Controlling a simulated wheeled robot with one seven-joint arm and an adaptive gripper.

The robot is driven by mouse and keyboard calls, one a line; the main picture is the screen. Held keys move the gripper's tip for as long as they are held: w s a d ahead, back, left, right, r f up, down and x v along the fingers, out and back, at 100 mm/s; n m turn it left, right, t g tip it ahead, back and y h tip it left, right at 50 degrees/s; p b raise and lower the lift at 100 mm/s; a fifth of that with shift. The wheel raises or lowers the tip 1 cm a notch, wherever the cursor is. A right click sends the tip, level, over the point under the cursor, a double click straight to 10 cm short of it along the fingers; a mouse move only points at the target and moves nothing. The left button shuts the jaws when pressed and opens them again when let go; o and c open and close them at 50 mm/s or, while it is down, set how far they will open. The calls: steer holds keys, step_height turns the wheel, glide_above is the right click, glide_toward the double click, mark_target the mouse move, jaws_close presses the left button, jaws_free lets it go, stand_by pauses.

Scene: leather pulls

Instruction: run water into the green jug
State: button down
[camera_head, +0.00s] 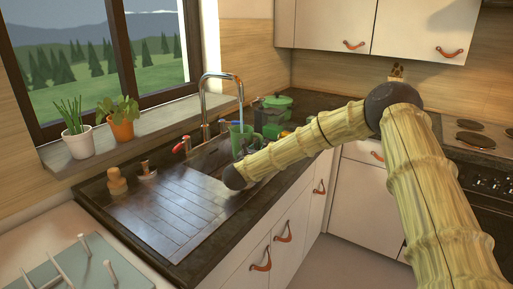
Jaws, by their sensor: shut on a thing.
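The green jug (237,132) is at the sink, under the end of the curved metal tap (205,100). A thin bluish stream of water (241,104) falls from the spout to the jug's mouth. A red tap handle (181,146) is left of the tap's base. My gripper (246,149) is at the near side of the jug, shut on it; my forearm hides most of the fingers. The jug looks about upright. The water level inside it cannot be seen.
A ribbed drainer (180,205) lies left of the jug. A green pot (276,103) and other green things are behind the jug. Two potted plants (80,141) stand on the sill. A rack with pegs (85,268) is at lower left.

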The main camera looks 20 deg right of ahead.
steer(key=s+d+b, duration=0.2)
steer(key=s, duration=0.5)
stand_by(0.4)
steer(key=shift+s+r, duration=0.1)
